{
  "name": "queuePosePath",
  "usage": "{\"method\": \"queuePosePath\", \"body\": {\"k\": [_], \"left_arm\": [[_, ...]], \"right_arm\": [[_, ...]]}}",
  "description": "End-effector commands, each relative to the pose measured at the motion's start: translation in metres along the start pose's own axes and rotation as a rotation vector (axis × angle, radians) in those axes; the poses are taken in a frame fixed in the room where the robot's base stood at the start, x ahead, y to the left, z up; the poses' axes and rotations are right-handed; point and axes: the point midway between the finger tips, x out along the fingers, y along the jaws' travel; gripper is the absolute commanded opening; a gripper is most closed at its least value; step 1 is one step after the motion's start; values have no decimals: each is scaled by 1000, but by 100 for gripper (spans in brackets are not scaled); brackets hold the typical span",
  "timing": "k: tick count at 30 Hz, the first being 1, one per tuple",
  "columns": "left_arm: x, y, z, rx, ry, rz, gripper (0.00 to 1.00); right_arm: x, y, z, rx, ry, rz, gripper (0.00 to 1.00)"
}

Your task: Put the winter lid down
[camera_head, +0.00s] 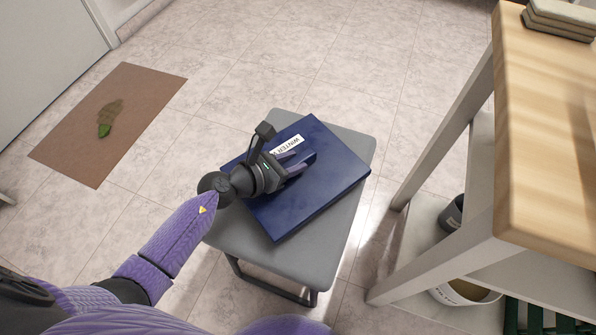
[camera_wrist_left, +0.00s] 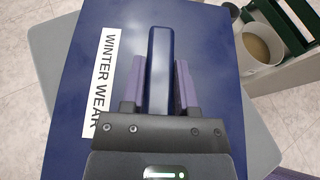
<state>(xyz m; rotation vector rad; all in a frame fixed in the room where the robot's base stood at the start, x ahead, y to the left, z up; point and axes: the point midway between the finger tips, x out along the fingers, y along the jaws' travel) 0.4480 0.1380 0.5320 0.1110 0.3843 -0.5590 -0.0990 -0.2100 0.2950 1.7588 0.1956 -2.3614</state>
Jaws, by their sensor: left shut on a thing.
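The winter lid (camera_head: 330,160) is a flat dark blue panel with a raised bar handle and a white label reading "WINTER WEAR". It lies over the grey stool (camera_head: 234,236) in the head view, and I cannot tell whether it touches the seat. My left gripper (camera_head: 293,163) is over the lid, shut on its handle. In the left wrist view the lid (camera_wrist_left: 205,50) fills the middle, with the handle (camera_wrist_left: 159,75) between the two purple fingers. The label (camera_wrist_left: 99,80) lies left of the handle. My right gripper is not in view.
A brown mat (camera_head: 130,105) with a green item (camera_head: 105,122) lies at the left. The tiled floor behind the stool is clear.

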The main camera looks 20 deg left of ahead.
Motion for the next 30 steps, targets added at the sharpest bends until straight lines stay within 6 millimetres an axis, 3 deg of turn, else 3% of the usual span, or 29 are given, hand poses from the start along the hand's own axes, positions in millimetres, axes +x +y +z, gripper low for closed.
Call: {"method": "queuePosePath", "body": {"k": [1, 3, 14, 15, 19, 20, 30], "left_arm": [[7, 0, -17, -4, 4, -1, 0], [12, 0, -29, -5, 4, -1, 0], [12, 0, -28, 0, -2, 0, 0], [12, 0, -27, 0, -2, 0, 42], [11, 0, -26, 1, -3, 0, 70], [11, 0, -26, 1, -3, 0, 73], [8, 0, -20, 2, -3, 0, 73]], "right_arm": [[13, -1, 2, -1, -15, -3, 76], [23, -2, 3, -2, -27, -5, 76], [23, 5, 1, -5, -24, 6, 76], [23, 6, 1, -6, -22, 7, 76], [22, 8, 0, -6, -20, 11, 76], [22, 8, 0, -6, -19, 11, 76], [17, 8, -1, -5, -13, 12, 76]]}}
